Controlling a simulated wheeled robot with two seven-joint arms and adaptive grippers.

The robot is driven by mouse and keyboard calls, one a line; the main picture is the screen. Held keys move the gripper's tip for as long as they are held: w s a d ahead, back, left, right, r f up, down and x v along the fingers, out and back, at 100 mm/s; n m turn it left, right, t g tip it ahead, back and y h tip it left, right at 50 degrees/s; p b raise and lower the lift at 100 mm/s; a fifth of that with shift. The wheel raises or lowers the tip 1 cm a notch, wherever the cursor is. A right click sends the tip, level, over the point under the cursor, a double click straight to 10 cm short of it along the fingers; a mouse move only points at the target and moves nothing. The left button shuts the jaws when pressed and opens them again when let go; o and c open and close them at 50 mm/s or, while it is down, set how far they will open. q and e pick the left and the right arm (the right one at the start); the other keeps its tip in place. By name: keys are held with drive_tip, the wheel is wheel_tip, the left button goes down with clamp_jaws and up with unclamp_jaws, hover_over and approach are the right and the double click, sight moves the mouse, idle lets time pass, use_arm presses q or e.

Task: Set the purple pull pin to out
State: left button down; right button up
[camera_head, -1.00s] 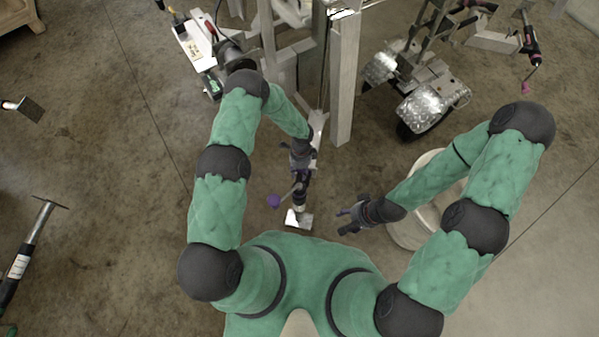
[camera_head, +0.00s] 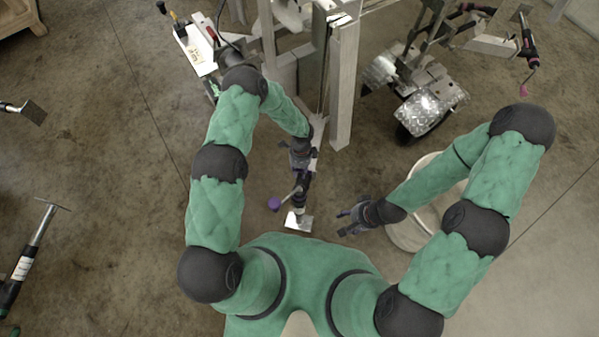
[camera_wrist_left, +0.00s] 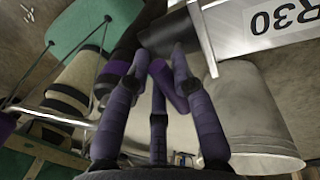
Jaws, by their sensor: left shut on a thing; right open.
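In the left wrist view a bright purple cylindrical piece (camera_wrist_left: 169,88), which looks like the pull pin's grip, lies between the fingers of my left gripper (camera_wrist_left: 158,85). The dark purple fingers are closed around it. In the head view my left gripper (camera_head: 302,158) is at the upper part of the trailer's jack (camera_head: 301,195), and it hides the pin there. How far the pin is drawn out cannot be told. My right gripper (camera_head: 350,216) is open and empty, to the right of the jack and apart from it.
A purple crank knob (camera_head: 274,204) sticks out left of the jack, above its metal foot (camera_head: 298,221). An upright aluminium post (camera_head: 343,90) stands behind. A pale round container (camera_head: 425,232) is beneath my right forearm.

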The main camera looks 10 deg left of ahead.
use_arm(q)
drive_tip(key=shift+w+r, duration=0.1)
drive_tip(key=c, duration=1.3)
unclamp_jaws()
drive_tip(key=shift+r, duration=0.15)
wheel_tip(320, 180, up, 12)
drive_tip(key=w, duration=0.2)
drive_tip(key=shift+f, duration=0.2)
